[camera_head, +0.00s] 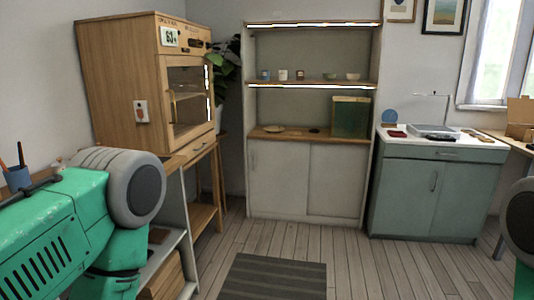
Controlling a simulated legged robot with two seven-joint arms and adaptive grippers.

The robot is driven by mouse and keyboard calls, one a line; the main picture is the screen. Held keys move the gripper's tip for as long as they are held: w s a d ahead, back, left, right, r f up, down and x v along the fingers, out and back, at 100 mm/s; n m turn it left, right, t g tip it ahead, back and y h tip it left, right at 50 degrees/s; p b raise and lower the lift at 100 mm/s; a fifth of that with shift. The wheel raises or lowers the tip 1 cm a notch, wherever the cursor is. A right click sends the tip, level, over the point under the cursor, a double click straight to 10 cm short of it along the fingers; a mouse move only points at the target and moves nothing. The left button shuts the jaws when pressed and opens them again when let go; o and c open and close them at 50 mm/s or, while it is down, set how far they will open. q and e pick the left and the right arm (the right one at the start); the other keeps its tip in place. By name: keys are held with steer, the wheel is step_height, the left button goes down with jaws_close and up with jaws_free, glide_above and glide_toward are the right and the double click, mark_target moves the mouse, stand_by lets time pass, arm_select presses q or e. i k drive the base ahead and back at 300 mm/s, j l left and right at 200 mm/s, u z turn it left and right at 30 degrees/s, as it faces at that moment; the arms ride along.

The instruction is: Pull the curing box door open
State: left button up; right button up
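The curing box (122,85) is a wooden cabinet on a wooden stand at the left. Its glazed door (190,96) faces right and looks shut. Through the glass a shelf shows dimly. A small display and knobs sit on the panel above the door. Parts of my green and grey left arm fill the lower left, in front of the box. A bit of my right arm shows at the right edge. Neither gripper is in the picture.
A striped mat (274,277) lies on the wooden floor, which is clear in the middle. A shelf unit (311,180) with sliding doors stands at the back. A grey-green cabinet (430,195) stands at the right. A plant is behind the box.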

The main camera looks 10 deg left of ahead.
mark_target(162, 62)
steer(key=i+u, duration=0.15)
steer(key=i, duration=0.35)
steer(key=i+l+u, duration=0.1)
steer(key=i, duration=0.4)
steer(key=i+l+u, duration=0.15)
steer(key=i, duration=0.35)
steer(key=i+l+u, duration=0.15)
steer(key=i, duration=0.35)
steer(key=l, duration=0.1)
